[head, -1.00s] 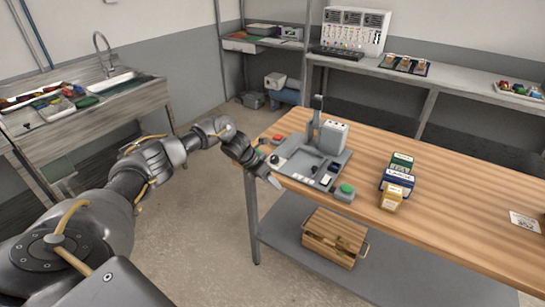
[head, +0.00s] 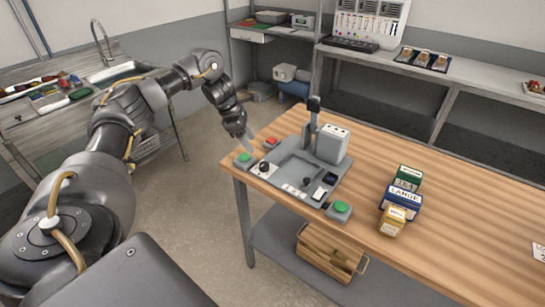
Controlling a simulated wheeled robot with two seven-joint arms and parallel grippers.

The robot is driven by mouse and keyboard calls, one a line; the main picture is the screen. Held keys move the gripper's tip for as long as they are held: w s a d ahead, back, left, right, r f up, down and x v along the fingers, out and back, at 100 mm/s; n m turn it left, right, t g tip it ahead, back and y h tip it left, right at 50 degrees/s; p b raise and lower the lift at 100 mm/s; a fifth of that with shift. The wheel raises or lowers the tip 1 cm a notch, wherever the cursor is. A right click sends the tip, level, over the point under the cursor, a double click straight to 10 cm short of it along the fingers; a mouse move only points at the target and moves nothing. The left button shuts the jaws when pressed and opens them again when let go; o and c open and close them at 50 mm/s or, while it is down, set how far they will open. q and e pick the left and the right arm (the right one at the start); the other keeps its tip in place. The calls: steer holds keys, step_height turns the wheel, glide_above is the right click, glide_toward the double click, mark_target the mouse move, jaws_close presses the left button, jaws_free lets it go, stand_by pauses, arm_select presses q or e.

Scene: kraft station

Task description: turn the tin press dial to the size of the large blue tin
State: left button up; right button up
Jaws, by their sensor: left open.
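The tin press (head: 293,165) is a grey station on the near left part of the wooden table, with an upright lever and a pale block at its back. A round black dial (head: 264,166) sits on a white plate at its left front corner; its setting is too small to read. The large blue tin (head: 402,201) stands on the table to the right, labelled LARGE, between a green tin (head: 408,177) and a yellow tin (head: 392,221). My left gripper (head: 247,145) is open and empty, above and left of the dial, apart from it. My right gripper is out of view.
A green button (head: 243,159) and a red button (head: 271,142) are close to the dial. Another green button (head: 340,209) is at the press's right front corner. A wooden crate (head: 330,255) sits on the shelf below.

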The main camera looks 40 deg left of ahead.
mark_target(264, 164)
arm_select(q)
steer(key=x, duration=0.3)
steer(key=p+x, duration=0.1)
steer(key=x, duration=0.2)
steer(key=p+x, duration=0.1)
steer(key=x, duration=0.2)
steer(key=shift+s+d, duration=0.1)
steer(key=shift+d, duration=0.2)
steer(key=shift+p+x, duration=0.3)
steer(key=shift+x, duration=0.45)
steer(key=c, duration=1)
steer(key=shift+o, duration=0.2)
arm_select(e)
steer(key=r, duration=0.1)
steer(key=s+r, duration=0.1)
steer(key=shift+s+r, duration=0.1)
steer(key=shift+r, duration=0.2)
